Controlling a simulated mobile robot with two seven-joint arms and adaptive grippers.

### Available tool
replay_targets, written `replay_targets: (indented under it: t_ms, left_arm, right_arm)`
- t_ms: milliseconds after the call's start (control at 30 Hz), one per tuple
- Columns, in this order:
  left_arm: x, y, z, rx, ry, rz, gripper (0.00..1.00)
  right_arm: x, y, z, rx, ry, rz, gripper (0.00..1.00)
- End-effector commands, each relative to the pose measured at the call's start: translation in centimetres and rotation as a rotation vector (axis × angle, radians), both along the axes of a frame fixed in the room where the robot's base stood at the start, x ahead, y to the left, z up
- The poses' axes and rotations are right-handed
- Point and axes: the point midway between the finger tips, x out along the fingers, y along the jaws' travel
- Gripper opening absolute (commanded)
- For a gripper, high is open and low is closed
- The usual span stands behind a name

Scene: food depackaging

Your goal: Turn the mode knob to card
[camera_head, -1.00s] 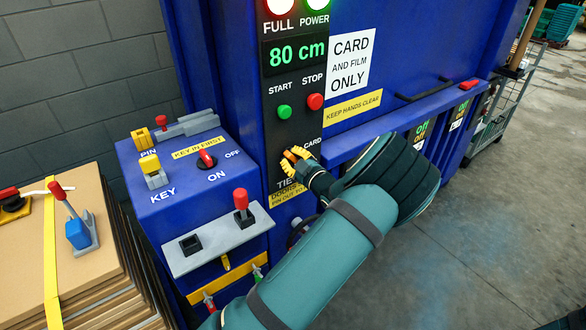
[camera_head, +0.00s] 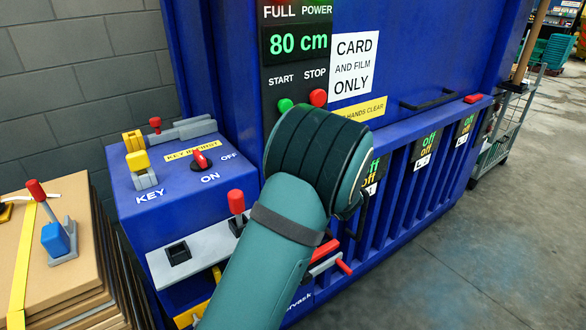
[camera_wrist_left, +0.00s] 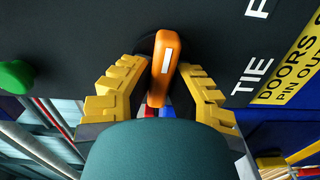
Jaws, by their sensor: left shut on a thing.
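The mode knob is an orange bar handle (camera_wrist_left: 165,65) with a white mark, on the dark panel in the left wrist view. It stands nearly upright in that view, its top tilted slightly right. My left gripper (camera_wrist_left: 163,78) is shut on it, a yellow ridged finger on each side. The TIE label (camera_wrist_left: 252,75) is to its right; the CARD label is not visible. In the head view my left arm covers the knob, its labels and the gripper. My right gripper is not in view.
The green START button (camera_head: 285,104) and red STOP button (camera_head: 318,97) are just above my arm. A blue key box (camera_head: 165,205) with a red switch (camera_head: 200,158) and a red-topped lever (camera_head: 237,202) stands to the left. Stacked cardboard (camera_head: 80,265) is further left.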

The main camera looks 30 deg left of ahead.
Motion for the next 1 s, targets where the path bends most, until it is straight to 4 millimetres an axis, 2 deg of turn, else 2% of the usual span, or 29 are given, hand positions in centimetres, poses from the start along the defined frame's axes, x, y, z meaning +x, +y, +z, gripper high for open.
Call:
replay_targets:
  t_ms: [300, 767, 800, 867, 1000]
  left_arm:
    - [0.01, 0.16, 0.12, -0.032, -0.088, 0.002, 0.0]
    - [0.03, 0.15, 0.16, -0.037, -0.1, 0.002, 0.0]
    - [0.03, 0.15, 0.16, -0.037, -0.1, 0.002, 0.26]
    - [0.02, 0.13, 0.13, -0.037, -0.1, 0.002, 0.47]
    - [0.02, 0.08, 0.06, -0.038, -0.098, 0.001, 0.48]
  right_arm:
    - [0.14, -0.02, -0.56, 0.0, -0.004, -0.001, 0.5]
    - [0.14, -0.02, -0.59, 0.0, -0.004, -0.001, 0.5]
    - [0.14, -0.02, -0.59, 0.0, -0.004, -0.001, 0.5]
    - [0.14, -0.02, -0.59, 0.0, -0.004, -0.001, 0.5]
    - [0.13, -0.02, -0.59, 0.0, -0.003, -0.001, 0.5]
